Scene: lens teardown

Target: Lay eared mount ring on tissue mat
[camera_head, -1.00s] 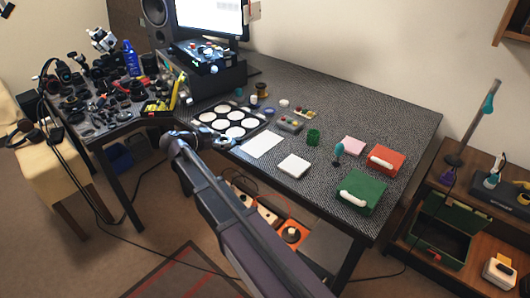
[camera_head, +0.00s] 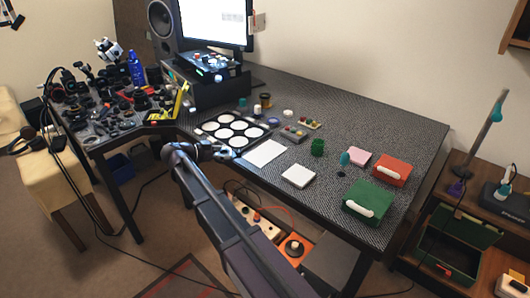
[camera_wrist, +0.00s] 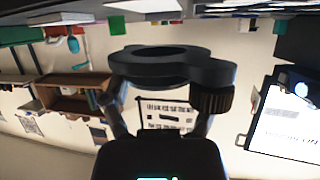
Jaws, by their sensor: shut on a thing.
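The eared mount ring (camera_wrist: 165,66) is a dark grey ring with a round opening and lobes at its side, seen close up in the wrist view. My gripper (camera_wrist: 163,92) is shut on it and holds it up in front of the wrist camera. In the head view my gripper (camera_head: 222,152) is at the table's front edge, just left of a flat white sheet (camera_head: 264,152), which looks like the tissue mat. The sheet is bare. The ring is too small and dark to make out in the head view.
Behind my gripper lies a black tray with white round pads (camera_head: 232,130). A white block (camera_head: 298,176) lies right of the sheet. The side table (camera_head: 110,105) is crowded.

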